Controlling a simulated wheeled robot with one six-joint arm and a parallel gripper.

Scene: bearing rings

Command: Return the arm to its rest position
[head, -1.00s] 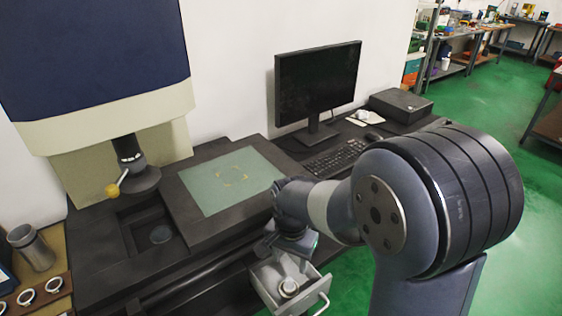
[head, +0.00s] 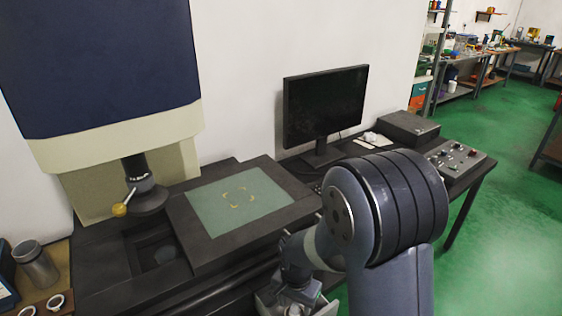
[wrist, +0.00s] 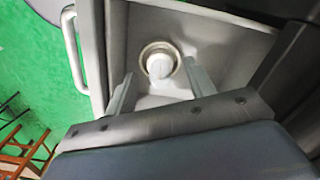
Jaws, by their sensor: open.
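My arm spans the right-centre of the head view, bent over the front of the bench. In the wrist view my gripper (wrist: 160,95) is open, its two fingers apart with nothing between their tips. Beyond the fingertips a metal bearing ring (wrist: 160,62) with a pale middle lies in a grey drawer (wrist: 215,25). The drawer has a bar handle (wrist: 72,50) on the left in that view. In the head view the drawer (head: 268,303) is mostly hidden behind my arm and the bottom edge, and the gripper's fingers cannot be made out.
A measuring machine with a blue head (head: 100,60) and a yellow-tipped probe (head: 120,209) stands left, beside a green glass plate (head: 238,200). A monitor (head: 325,105) and a control panel (head: 458,160) stand behind my arm. Rings (head: 57,301) lie lower left. Green floor (head: 500,220) is open right.

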